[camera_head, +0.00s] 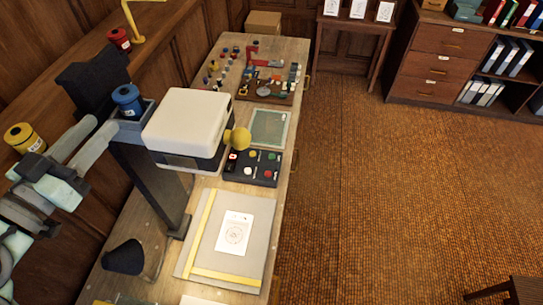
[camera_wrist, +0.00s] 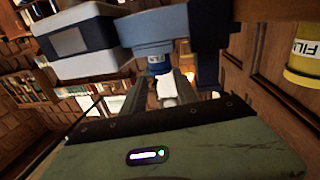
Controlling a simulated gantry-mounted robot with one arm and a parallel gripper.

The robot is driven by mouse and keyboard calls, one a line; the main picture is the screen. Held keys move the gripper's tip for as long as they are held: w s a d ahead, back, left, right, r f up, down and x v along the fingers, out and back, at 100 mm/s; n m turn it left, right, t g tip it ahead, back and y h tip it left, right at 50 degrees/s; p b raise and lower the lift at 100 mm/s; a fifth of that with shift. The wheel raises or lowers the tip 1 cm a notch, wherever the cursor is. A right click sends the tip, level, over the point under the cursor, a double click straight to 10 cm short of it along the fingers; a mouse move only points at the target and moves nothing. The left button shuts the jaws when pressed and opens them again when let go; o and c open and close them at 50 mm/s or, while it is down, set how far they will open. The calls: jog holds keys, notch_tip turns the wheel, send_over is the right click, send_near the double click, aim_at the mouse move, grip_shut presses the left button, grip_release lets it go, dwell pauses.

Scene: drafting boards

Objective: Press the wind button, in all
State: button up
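A black button box (camera_head: 253,167) lies on the long wooden bench in the head view. It carries several coloured buttons, among them a green one (camera_head: 253,154), a yellow one (camera_head: 271,157), a white one (camera_head: 247,171) and a red one (camera_head: 268,174). Their labels are too small to read, so I cannot tell which is the wind button. My gripper (camera_head: 98,124) is at the left, well away from the box, beside a blue canister (camera_head: 127,97). Its two fingers look apart in both views. In the wrist view my gripper (camera_wrist: 167,92) points towards the blue canister (camera_wrist: 157,65).
A white-topped machine (camera_head: 190,122) with a yellow knob (camera_head: 240,138) stands on a dark post between my gripper and the button box. A yellow canister (camera_head: 24,138) and a red one (camera_head: 119,38) are near the wall. A grey board (camera_head: 255,240) lies in front of the box.

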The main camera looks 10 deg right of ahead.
grip_shut()
dwell(1.2)
